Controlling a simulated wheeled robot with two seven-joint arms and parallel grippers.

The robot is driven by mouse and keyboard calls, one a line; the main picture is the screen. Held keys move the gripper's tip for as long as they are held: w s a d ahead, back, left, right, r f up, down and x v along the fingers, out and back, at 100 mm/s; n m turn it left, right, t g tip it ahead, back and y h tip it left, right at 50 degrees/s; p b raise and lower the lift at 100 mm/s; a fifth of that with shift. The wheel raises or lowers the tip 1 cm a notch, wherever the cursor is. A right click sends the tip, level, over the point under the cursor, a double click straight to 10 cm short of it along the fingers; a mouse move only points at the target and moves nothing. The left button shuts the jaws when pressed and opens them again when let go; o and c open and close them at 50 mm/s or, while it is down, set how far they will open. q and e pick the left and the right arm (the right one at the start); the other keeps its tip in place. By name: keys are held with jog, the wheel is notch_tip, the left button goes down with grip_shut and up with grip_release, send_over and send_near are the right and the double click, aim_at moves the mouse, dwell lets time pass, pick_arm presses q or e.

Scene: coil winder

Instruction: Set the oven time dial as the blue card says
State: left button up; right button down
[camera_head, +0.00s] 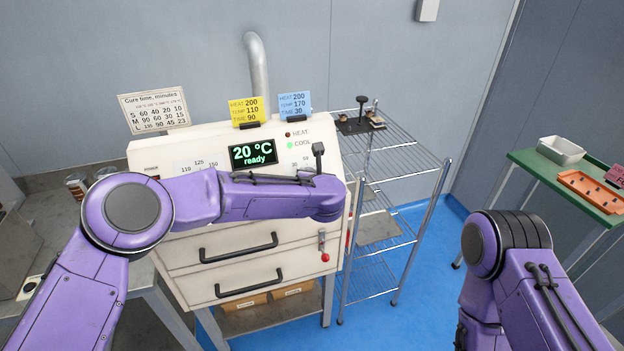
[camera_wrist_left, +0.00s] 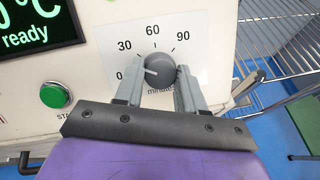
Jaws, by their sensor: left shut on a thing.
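The time dial (camera_wrist_left: 162,66) is a dark grey round knob on the oven (camera_head: 235,245) front, on a white scale marked 0, 30, 60, 90 minutes. Its white pointer line points left, between 0 and 30 and nearer 0. My left gripper (camera_wrist_left: 159,75) is shut on the dial, one finger on each side. In the head view my left arm hides the dial and most of its scale. The blue card (camera_head: 295,105) on the oven top reads HEAT 200, TEMP 170, TIME 30. My right gripper is out of view; only its arm shows at right.
A yellow card (camera_head: 246,111) reads HEAT 200, TEMP 110, TIME 90. A cure time chart (camera_head: 154,109) stands at left. The display (camera_head: 253,152) reads 20 °C ready. A green button (camera_wrist_left: 54,95) sits left of the dial. A wire rack (camera_head: 408,205) stands close right of the oven.

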pick_arm(q)
jog(key=shift+m+h, duration=0.3)
jog(key=shift+m, duration=1.2)
jog(key=o, duration=1)
jog(key=shift+o, duration=0.2)
jog(key=a+b+v, duration=0.1)
jog(key=b+v, duration=0.2)
jog(key=v, duration=0.7)
jog(key=shift+s+d+r, duration=0.2)
jog(key=shift+d+r, duration=0.05)
jog(key=shift+d, duration=0.2)
jog(key=shift+m, duration=0.3)
